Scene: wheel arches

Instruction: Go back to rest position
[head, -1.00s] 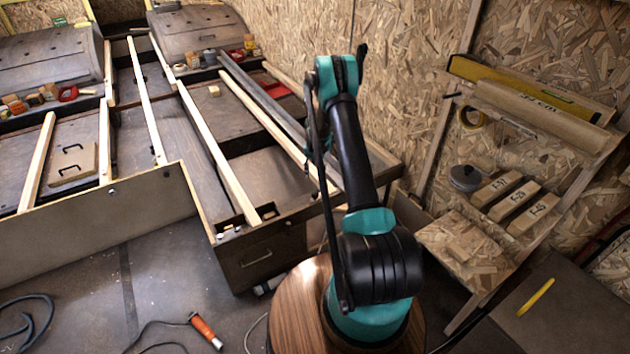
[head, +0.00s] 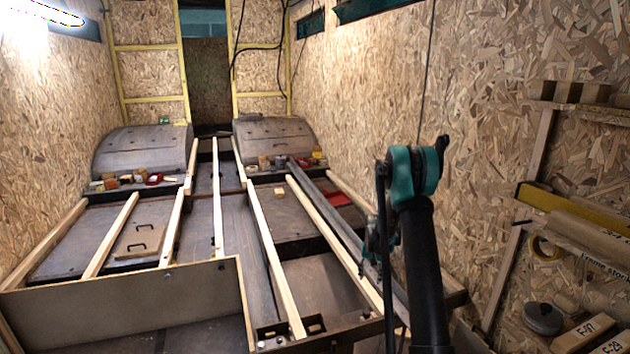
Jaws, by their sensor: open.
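My arm (head: 424,262) rises from the bottom edge, right of centre, in the head view. It bends at a teal and black joint (head: 412,172) in front of the chipboard wall. A small teal part of my arm (head: 375,242) shows just left of the upright link, partly hidden behind it. I cannot make out my gripper or its fingertips; the folded arm covers that area. No held object shows.
Wooden beams (head: 217,200) run along the dark floor panels, left of my arm. Two grey wheel arches (head: 275,140) stand at the back. Shelves with a yellow level (head: 540,198), tape roll (head: 546,248) and labelled blocks (head: 583,332) are at the right wall.

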